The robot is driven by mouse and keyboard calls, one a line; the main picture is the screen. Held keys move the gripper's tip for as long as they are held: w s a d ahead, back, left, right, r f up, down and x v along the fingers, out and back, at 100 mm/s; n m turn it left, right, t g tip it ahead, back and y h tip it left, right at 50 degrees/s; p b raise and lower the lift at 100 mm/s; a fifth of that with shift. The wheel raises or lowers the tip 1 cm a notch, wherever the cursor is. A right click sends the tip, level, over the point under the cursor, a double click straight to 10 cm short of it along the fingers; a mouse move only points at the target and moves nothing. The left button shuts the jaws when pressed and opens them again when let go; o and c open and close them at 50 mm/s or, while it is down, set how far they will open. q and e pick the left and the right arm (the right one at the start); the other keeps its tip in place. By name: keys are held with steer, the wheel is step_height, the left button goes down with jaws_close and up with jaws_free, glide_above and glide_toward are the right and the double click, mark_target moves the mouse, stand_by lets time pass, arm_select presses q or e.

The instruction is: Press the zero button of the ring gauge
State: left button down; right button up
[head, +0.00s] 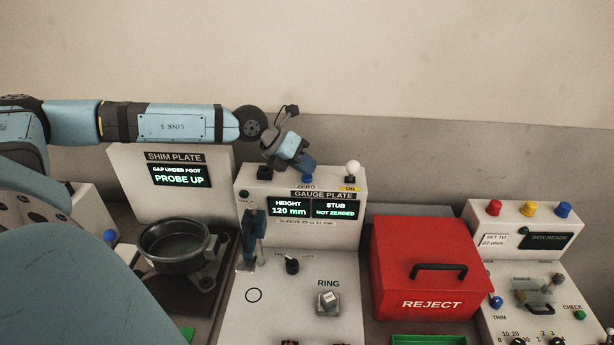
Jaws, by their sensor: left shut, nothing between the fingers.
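The gauge plate console (346,231) stands in the middle of the head view. Its screens read HEIGHT 120 mm and STUB NOT ZEROED. A dark blue button (308,171) sits on its top edge above the ZERO label. My left gripper (302,165) is shut and empty, tilted down to the right at that button. Its tip overlaps the button's left side in the picture; whether they touch cannot be told. A part marked RING (328,300) sits on the console's lower face. My right gripper is out of view.
A white-knobbed lever (352,170) stands right of the button by the ON label. The SHIM PLATE panel (130,190) with a dark round pan (176,243) is at left. A red REJECT box (420,245) and a box with coloured buttons (500,222) are at right.

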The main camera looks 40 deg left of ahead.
arm_select(q)
steer(key=shift+f, duration=0.2)
steer(key=shift+r, duration=0.1)
steer(key=shift+r+p, duration=0.3)
steer(key=shift+r, duration=0.55)
steer(key=shift+r, duration=0.1)
steer(key=shift+r+p, duration=1.1)
steer(key=shift+r, duration=1.35)
